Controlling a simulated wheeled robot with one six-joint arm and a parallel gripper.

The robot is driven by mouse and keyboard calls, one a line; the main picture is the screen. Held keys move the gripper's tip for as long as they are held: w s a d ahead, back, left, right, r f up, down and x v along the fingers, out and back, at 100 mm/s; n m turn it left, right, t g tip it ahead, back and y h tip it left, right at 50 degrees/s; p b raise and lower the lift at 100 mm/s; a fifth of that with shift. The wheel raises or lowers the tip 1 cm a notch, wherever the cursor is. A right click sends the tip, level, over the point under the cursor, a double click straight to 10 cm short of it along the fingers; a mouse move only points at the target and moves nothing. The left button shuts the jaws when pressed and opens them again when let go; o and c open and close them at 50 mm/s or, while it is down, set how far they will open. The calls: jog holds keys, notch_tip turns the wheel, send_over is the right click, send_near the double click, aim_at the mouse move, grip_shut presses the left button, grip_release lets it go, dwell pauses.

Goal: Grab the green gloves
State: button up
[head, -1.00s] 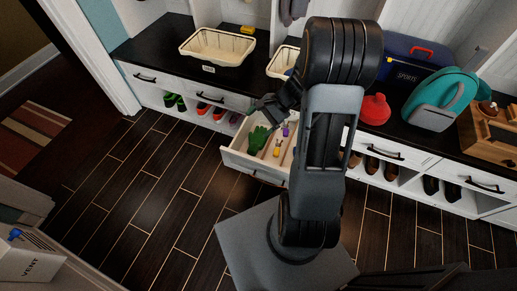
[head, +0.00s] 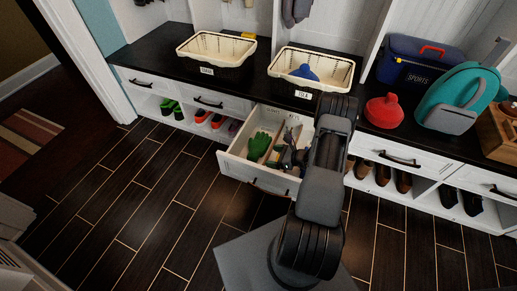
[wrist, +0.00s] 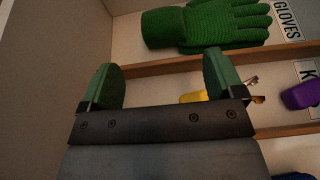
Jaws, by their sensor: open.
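The green gloves (head: 259,146) lie in the left compartment of the open white drawer (head: 230,165). In the wrist view the gloves (wrist: 205,25) lie beyond the fingertips, in the compartment by the "GLOVES" label. My gripper (wrist: 162,80) is open, its green-padded fingers apart with nothing between them. In the head view my gripper (head: 288,158) is over the drawer, to the right of the gloves, and partly hides the other compartments. A wooden divider (wrist: 180,65) runs between the gloves and the keys' compartment.
A yellow-tagged key (wrist: 195,96) and a purple-tagged key (wrist: 300,94) lie near my right finger. The drawer's side wall (wrist: 60,60) is close on the left.

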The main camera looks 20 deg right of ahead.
aim_at(257, 154)
jog(key=shift+b+x, duration=1.05)
jog(key=shift+x, duration=2.9)
jog(key=shift+r, duration=0.2)
jog(key=c, duration=1)
jog(key=shift+r, duration=0.1)
